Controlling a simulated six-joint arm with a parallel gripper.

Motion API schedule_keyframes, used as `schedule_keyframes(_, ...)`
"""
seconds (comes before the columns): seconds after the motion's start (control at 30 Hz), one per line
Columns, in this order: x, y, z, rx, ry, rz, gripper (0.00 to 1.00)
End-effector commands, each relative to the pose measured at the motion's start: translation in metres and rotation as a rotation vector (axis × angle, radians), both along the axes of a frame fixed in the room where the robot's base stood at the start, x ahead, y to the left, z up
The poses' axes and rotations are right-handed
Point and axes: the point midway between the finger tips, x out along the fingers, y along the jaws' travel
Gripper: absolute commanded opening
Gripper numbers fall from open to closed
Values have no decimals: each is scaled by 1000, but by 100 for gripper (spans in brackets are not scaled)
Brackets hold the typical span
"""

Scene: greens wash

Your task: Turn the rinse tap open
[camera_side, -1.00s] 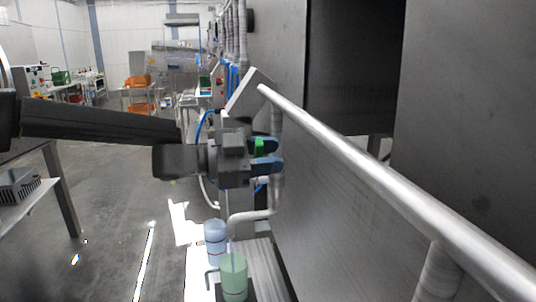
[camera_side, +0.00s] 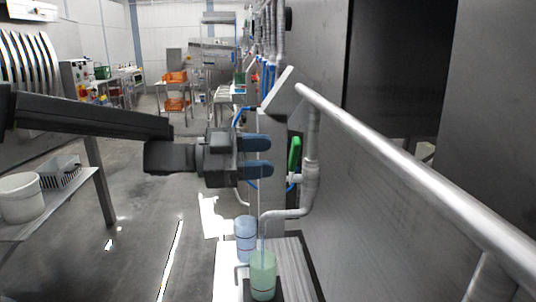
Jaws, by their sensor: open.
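The tap's green handle (camera_side: 295,154) stands nearly upright beside the grey pipe (camera_side: 311,165), with a white fitting at its lower end. The pipe bends down to a spout (camera_side: 285,214) above a green see-through jug (camera_side: 262,277). A thin pale line runs from the spout's end down into the jug; I cannot tell for sure whether it is water. My gripper (camera_side: 258,158) is open, its two blue fingers one above the other and pointing right. In the picture it is left of the handle, with a gap between, and holds nothing.
A blue see-through container (camera_side: 245,240) stands behind the green jug. A thick metal rail (camera_side: 400,195) slants across the right, in front of a dark steel wall. A white bucket (camera_side: 20,198) and a grey basket (camera_side: 60,172) sit on a table at left.

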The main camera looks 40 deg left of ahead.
Motion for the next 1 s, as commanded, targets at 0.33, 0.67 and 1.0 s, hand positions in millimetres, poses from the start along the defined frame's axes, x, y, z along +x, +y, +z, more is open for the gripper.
schedule_keyframes(0.33, -5, -15, -1, -2, -47, -24, 30)
schedule_keyframes(0.67, -42, -85, 2, 5, -417, -14, 0)
schedule_keyframes(1.0, -72, -112, -8, 237, -765, 340, 0)
